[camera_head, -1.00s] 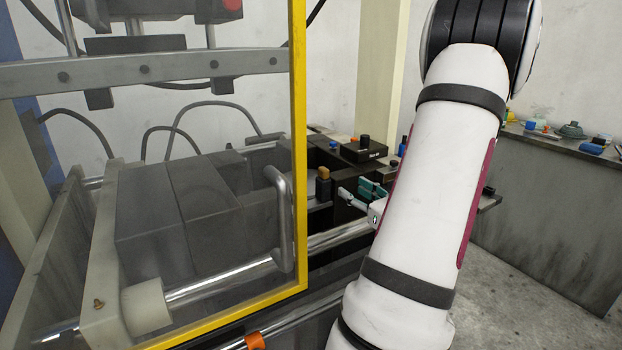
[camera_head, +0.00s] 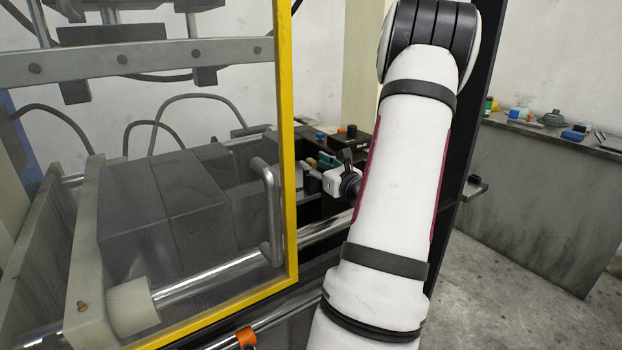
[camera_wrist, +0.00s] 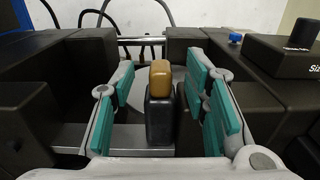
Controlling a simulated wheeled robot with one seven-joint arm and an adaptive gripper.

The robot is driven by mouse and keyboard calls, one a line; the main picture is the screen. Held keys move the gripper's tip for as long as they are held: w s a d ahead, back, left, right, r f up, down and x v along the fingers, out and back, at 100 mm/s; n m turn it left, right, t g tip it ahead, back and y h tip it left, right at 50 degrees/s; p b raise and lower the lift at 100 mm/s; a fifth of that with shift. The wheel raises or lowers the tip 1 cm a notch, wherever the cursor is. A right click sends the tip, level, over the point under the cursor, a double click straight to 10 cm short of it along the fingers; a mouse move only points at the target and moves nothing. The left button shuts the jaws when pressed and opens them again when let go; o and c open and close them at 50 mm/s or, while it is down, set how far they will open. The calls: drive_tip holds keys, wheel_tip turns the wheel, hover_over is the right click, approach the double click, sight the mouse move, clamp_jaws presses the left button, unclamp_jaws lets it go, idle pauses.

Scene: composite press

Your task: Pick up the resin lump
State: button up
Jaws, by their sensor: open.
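The resin lump (camera_wrist: 160,79) is a small amber-brown rounded piece. It sits upright on top of a dark block (camera_wrist: 160,122) in the middle of the wrist view. My gripper (camera_wrist: 159,86) is open, with its teal finger pads to the left and right of the lump and block. Gaps show on both sides, and I see no contact. In the head view my gripper (camera_head: 328,163) reaches in at the press, and the lump (camera_head: 311,162) shows only as a small brown spot beside it.
Dark machine blocks (camera_wrist: 28,117) flank the gripper closely. A black box with a knob (camera_wrist: 285,62) is at the right. In the head view the yellow-framed guard (camera_head: 287,150) and its handle (camera_head: 270,210) are left of my arm. A bench (camera_head: 540,165) stands at the right.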

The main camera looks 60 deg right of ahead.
drive_tip(key=shift+x, duration=1.3)
clamp_jaws()
drive_tip(key=shift+r, duration=0.15)
